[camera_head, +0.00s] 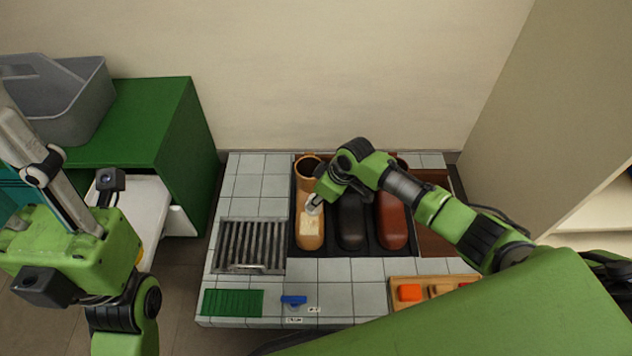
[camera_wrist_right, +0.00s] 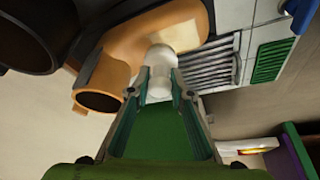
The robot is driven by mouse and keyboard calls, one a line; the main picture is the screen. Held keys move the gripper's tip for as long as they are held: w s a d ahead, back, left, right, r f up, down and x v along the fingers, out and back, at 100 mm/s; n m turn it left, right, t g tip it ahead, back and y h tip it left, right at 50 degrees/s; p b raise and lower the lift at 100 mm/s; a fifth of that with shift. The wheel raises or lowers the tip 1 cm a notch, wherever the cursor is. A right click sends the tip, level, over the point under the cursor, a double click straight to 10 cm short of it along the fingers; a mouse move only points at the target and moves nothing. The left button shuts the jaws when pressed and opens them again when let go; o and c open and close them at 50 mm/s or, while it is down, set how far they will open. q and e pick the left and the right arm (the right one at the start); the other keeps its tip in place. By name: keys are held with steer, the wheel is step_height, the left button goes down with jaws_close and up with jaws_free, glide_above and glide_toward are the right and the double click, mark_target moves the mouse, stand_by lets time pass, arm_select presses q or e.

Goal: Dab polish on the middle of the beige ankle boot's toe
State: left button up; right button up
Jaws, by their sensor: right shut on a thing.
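The beige ankle boot (camera_head: 311,242), tan in the picture, lies leftmost in a row of three, shaft opening toward the wall and toe toward me. A pale patch (camera_head: 311,226) shows on its upper side. My right gripper (camera_head: 317,202) is shut on a white, round-ended applicator (camera_wrist_right: 160,62), over the boot beside the patch. In the right wrist view the applicator's end overlaps the boot (camera_wrist_right: 122,62); I cannot tell whether it touches. My left gripper (camera_head: 40,160) is at the far left, away from the boots; its jaw opening is unclear.
A black boot (camera_head: 351,222) and a red-brown boot (camera_head: 391,222) stand close on the right in a dark tray. A metal grate (camera_head: 250,246), green mat (camera_head: 232,302) and small blue item (camera_head: 293,300) are on the tiled top. A wooden tray (camera_head: 398,282) holds coloured blocks.

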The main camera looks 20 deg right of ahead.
mark_target(312, 196)
steer(key=shift+r+p, duration=1.95)
